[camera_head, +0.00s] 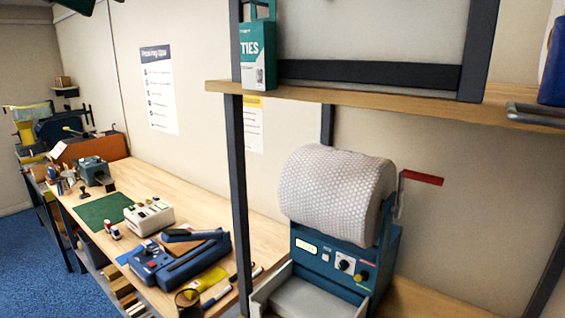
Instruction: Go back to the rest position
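Neither of my grippers can be made out in the head view, so I cannot see whether they hold anything. A dark green shape (78,5) is cut off by the top edge at the left; I cannot tell what it is.
A wooden shelf (400,103) on dark posts crosses the upper right, with a teal box (257,55) at its left end. Below stands a blue machine (330,262) with a bubble-wrap roll (335,188). A long workbench (150,180) holds several tools. Blue floor (45,265) is clear at left.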

